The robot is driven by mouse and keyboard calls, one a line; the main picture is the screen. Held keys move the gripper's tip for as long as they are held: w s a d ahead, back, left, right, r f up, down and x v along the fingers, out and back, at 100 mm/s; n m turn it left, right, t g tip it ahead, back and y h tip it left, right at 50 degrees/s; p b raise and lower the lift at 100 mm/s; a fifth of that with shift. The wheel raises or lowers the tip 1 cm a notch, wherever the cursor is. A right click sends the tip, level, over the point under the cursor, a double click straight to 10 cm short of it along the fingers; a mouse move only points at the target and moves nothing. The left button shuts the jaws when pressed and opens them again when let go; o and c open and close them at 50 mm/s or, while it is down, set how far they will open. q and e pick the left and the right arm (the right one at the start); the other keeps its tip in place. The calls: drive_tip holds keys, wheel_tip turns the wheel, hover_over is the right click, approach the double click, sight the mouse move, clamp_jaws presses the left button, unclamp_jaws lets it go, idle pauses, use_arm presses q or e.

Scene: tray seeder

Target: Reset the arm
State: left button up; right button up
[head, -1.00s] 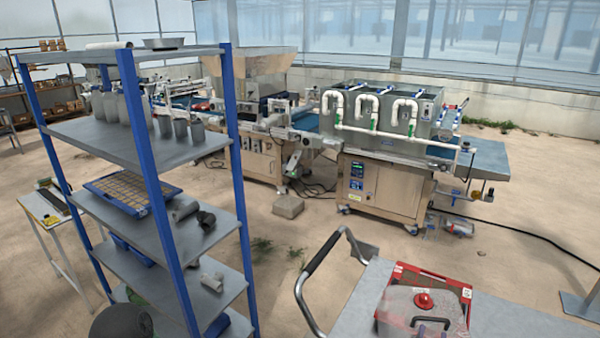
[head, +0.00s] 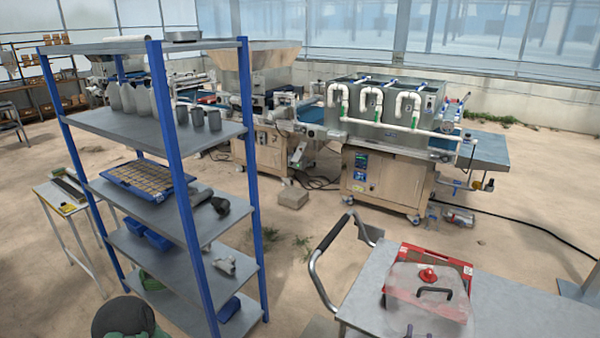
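Neither of my grippers shows clearly in the head view, so I cannot see whether they are open or shut. A dark round thing with some green on it (head: 124,318) shows at the bottom left edge, partly cut off; I cannot tell what it is.
A blue-posted shelf (head: 173,130) with jugs, beakers and a blue tray (head: 146,183) stands on the left. A cart (head: 515,312) with a handle and a red box (head: 440,259) is at the lower right. Seeding machines (head: 385,180) stand behind.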

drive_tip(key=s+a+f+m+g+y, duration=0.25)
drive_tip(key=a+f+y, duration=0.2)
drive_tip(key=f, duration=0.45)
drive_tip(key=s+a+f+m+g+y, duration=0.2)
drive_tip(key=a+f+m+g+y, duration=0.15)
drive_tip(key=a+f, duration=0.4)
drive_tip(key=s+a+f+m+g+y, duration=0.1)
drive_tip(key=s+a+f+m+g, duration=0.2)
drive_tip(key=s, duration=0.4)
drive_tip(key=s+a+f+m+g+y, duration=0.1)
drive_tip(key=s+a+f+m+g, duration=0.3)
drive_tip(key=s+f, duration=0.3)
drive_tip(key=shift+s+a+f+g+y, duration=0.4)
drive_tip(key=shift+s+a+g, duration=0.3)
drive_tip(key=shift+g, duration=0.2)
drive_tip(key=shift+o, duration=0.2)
